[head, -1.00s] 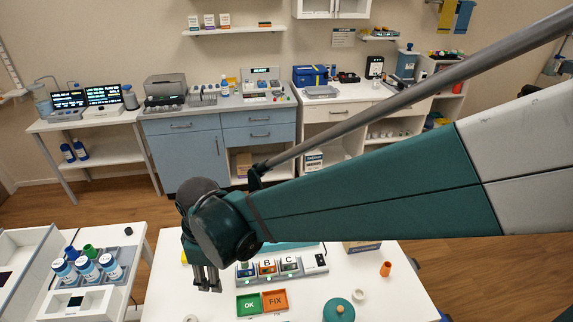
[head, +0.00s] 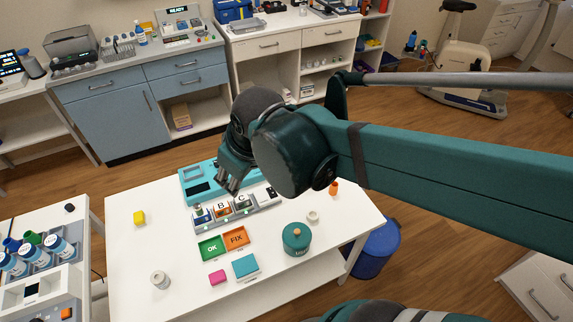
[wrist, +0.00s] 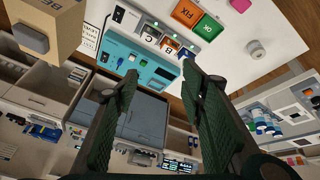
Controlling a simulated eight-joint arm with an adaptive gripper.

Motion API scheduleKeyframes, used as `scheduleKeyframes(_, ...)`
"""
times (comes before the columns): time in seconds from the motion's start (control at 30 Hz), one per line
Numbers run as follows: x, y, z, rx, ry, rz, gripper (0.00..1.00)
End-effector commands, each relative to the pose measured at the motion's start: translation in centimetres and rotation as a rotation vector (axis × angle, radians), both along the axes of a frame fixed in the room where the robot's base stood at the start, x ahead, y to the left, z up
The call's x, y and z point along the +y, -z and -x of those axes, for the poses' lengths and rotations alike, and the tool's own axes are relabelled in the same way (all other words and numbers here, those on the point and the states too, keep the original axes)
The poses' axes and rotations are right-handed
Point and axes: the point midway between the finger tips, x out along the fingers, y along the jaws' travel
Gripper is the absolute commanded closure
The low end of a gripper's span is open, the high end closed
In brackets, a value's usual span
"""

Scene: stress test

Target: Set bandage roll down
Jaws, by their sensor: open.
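A small off-white roll, which looks like the bandage roll (head: 160,280), stands on the front left of the white table. It also shows in the wrist view (wrist: 257,50), at the upper right. My gripper (head: 230,182) is open and empty, above the back of the table over the teal panel and well apart from the roll. In the wrist view its two fingers (wrist: 160,78) are spread with nothing between them. A second small pale ring (head: 313,217) lies near the teal pot; I cannot tell if it is tape.
The white table (head: 130,255) holds a teal panel (head: 188,190), an A-B-C rack (head: 240,211), a green OK tray (head: 211,248), an orange FIX tray (head: 236,238), a teal lidded pot (head: 296,239), and yellow, pink and teal blocks. The table's front left is mostly clear.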

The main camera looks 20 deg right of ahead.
Motion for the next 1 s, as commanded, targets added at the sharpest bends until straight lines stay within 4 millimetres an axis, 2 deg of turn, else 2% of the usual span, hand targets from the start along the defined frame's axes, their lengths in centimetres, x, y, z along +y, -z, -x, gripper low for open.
scheduleKeyframes(0.1, -2.5, -0.6, 0.8, -0.029, 0.096, -0.030, 0.60)
scheduleKeyframes(0.5, -9.2, -2.2, 3.6, -0.130, 0.390, -0.130, 0.60)
scheduleKeyframes(0.73, -11.1, -2.6, 4.5, -0.163, 0.480, -0.163, 0.60)
scheduleKeyframes(1.0, -11.4, -2.7, 4.7, -0.170, 0.497, -0.170, 0.60)
